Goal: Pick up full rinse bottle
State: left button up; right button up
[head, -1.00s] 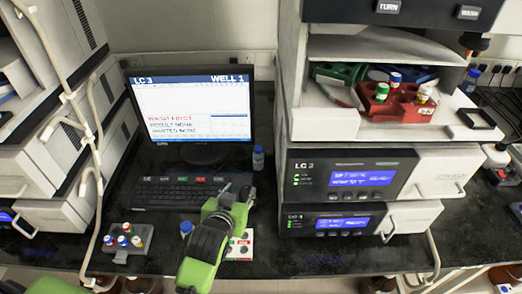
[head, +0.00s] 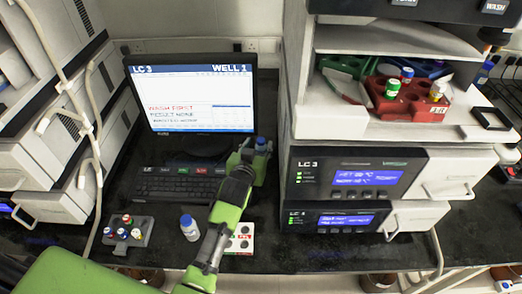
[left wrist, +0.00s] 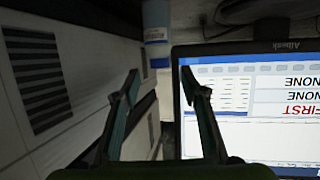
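A small bottle with a blue cap (head: 262,144) stands on the bench to the right of the monitor. My left gripper (head: 256,163) is in front of it and hides its lower part. In the left wrist view the gripper (left wrist: 160,78) is open, with nothing between its fingers. A pale bottle with a blue band (left wrist: 156,14) shows beyond the fingertips, apart from them. A second white bottle with a blue cap (head: 188,229) stands upright near the front of the bench, left of my forearm. I cannot tell how full either bottle is. My right gripper is not in view.
A monitor (head: 195,145) and keyboard (head: 175,188) stand behind my arm. The LC 3 instrument stack (head: 290,215) is close on the right. A grey vial rack (head: 140,228) is at left. A white holder (head: 245,228) lies beside my forearm.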

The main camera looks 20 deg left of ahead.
aim_at(260, 142)
pick_arm(q)
jog(key=shift+p+x, duration=0.3)
jog(key=shift+x, duration=2.4)
jog(key=shift+s+f, duration=0.1)
jog(key=shift+f, duration=0.1)
jog(key=c, duration=1)
